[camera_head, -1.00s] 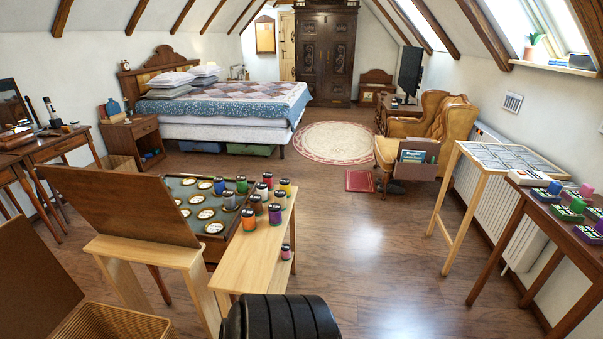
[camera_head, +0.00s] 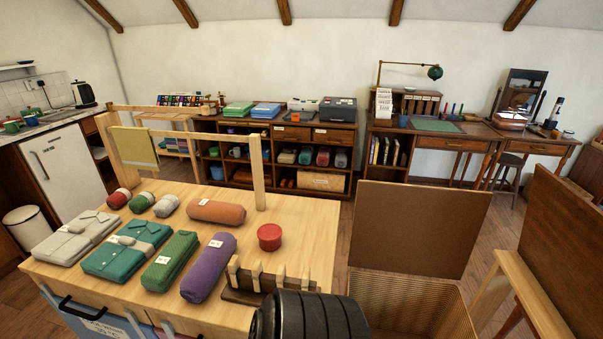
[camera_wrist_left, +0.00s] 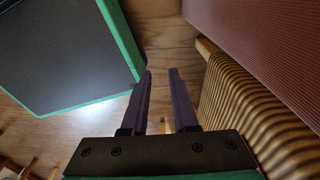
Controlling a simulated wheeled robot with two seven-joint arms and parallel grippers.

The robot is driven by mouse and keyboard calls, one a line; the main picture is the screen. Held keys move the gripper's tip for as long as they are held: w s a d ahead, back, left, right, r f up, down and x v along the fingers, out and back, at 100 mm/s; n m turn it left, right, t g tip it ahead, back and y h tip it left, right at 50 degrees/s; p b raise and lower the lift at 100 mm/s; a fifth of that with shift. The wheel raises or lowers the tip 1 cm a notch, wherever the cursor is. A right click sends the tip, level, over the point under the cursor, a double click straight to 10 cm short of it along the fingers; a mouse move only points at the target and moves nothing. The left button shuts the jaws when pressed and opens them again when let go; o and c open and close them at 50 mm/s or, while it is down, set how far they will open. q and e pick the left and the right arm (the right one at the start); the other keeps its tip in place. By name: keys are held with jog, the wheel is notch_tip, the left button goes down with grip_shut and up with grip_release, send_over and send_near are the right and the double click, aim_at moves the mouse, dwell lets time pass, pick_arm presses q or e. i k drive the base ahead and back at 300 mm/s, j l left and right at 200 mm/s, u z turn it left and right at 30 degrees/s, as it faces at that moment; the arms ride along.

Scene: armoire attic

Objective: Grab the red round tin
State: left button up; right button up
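The red round tin (camera_head: 269,237) stands on the light wooden table (camera_head: 312,212) in the head view. It is right of the orange roll (camera_head: 217,212) and just behind a small slotted wooden rack (camera_head: 270,295). Nothing covers the tin. My left gripper (camera_wrist_left: 161,72) shows only in the left wrist view; its two dark fingers are apart with nothing between them, over the floor. The tin does not show in that view. My right gripper is in neither view.
Rolled and folded textiles, including a purple roll (camera_head: 208,267) and a green one (camera_head: 170,260), lie left of the tin. A wooden frame post (camera_head: 257,172) rises behind it. An open wicker box (camera_head: 415,305) stands right of the table; a ribbed box (camera_wrist_left: 250,105) is beside my left gripper.

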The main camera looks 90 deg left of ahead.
aim_at(269, 247)
jog(key=j+u, duration=0.15)
jog(key=u, duration=2.8)
